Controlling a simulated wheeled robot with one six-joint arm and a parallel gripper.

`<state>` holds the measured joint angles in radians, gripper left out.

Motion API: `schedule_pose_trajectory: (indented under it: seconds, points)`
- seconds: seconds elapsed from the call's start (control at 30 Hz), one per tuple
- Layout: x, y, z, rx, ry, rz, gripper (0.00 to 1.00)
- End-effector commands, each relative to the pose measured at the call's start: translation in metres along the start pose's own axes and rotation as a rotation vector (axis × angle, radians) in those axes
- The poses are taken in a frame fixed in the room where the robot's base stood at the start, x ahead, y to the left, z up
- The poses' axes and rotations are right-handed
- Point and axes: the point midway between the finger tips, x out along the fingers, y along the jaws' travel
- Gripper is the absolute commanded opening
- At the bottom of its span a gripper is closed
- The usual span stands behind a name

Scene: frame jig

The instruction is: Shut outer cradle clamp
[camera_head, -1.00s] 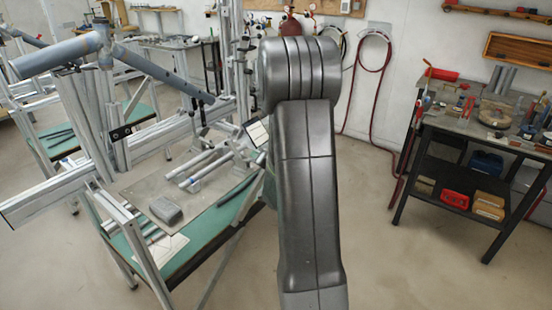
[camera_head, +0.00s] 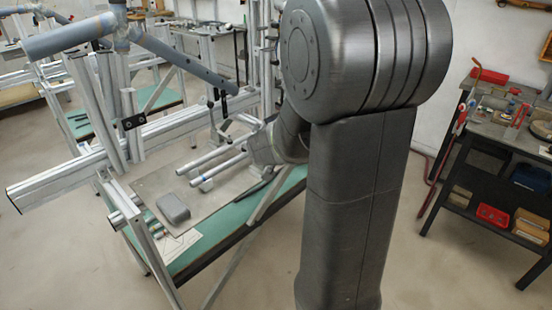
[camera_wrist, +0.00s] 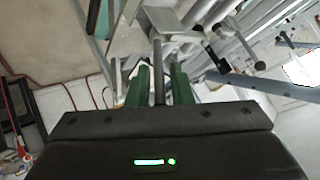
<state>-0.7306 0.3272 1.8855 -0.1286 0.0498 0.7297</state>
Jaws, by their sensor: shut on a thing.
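My gripper (camera_wrist: 159,76) has two green fingers shut on a thin dark rod (camera_wrist: 158,60), which looks like a clamp lever. The rod stands upright between the fingers in the wrist view. Which clamp it belongs to I cannot tell. In the head view my arm hides the gripper by the jig. A grey-blue frame tube (camera_head: 180,60) slopes across the jig, with dark clamp parts (camera_head: 222,97) below its lower end. The wrist view shows the tube (camera_wrist: 255,84) at right and black clamp parts (camera_wrist: 217,57) near it.
The jig's aluminium rail (camera_head: 65,177) juts out at left. A green-topped bench (camera_head: 205,240) under it carries a grey block (camera_head: 173,207) and metal tubes (camera_head: 210,158). A dark tool bench (camera_head: 470,160) stands at right. Open floor lies between the benches.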

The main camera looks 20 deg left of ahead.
Motion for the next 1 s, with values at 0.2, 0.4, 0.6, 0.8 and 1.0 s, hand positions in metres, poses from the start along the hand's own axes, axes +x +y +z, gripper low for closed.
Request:
schedule_pose_trajectory:
  seconds: [0.2,0.4,0.6,0.8,1.0]
  points:
    - [0.001,-0.007,-0.002,-0.031,-0.059,0.06,0.0]
    - [0.001,-0.013,-0.007,-0.064,-0.107,0.129,0.0]
    - [0.004,-0.019,-0.011,-0.101,-0.16,0.202,0.0]
    - [0.007,-0.024,-0.014,-0.135,-0.211,0.273,0.0]
    - [0.009,-0.027,-0.014,-0.153,-0.236,0.308,0.0]
